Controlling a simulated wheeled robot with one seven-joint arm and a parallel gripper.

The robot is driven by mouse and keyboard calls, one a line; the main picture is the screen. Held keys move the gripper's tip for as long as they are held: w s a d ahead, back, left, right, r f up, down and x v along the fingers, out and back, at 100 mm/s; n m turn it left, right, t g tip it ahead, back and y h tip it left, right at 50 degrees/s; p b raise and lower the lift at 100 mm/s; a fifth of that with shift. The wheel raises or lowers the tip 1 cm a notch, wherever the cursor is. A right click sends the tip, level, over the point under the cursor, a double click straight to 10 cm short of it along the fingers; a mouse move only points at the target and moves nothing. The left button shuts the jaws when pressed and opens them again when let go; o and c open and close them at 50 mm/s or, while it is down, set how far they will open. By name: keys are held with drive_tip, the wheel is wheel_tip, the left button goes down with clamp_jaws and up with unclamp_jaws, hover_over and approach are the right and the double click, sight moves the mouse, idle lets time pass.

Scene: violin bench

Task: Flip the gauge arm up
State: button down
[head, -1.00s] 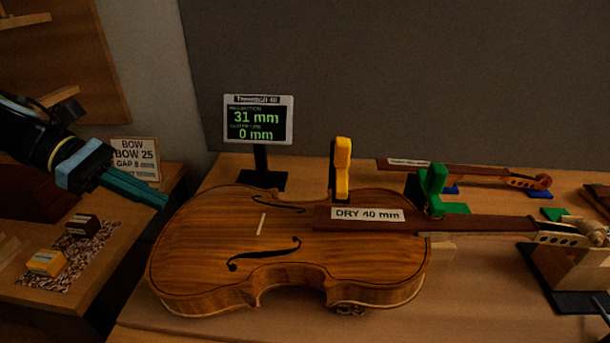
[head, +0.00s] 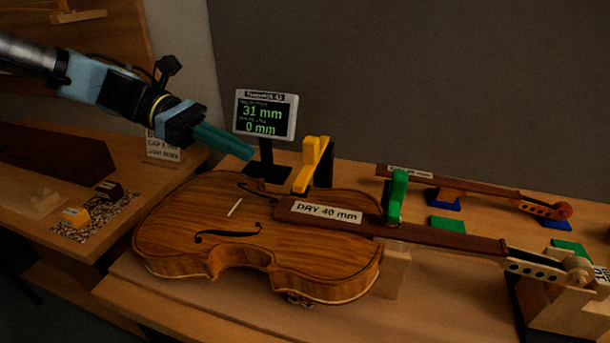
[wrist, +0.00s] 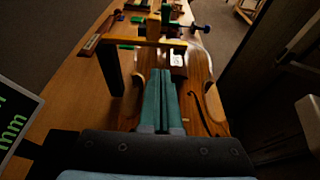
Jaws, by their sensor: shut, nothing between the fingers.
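The yellow gauge arm (head: 312,165) reaches from a black post (head: 324,163) over the edge of the violin (head: 215,238), near the dark fingerboard end labelled DRY 40 mm. In the wrist view the gauge arm (wrist: 160,42) lies roughly level across the violin, with a yellow block on it, and the black post (wrist: 108,70) stands at its left. My gripper (head: 250,154) has its teal fingers together and empty. It is above the violin body, left of the gauge arm and apart from it. In the wrist view its fingertips (wrist: 160,74) point towards the arm.
A display (head: 265,115) reading 31 mm and 0 mm stands right behind my fingertips. A green clamp (head: 397,193) sits on the neck, right of the gauge arm. Another neck (head: 450,183) lies at the back right. A side bench (head: 40,235) is at the left.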

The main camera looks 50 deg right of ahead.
sight(313, 152)
drive_tip(key=shift+s, duration=0.1)
drive_tip(key=p+x, duration=0.2)
drive_tip(key=x, duration=0.8)
drive_tip(key=shift+f, duration=0.1)
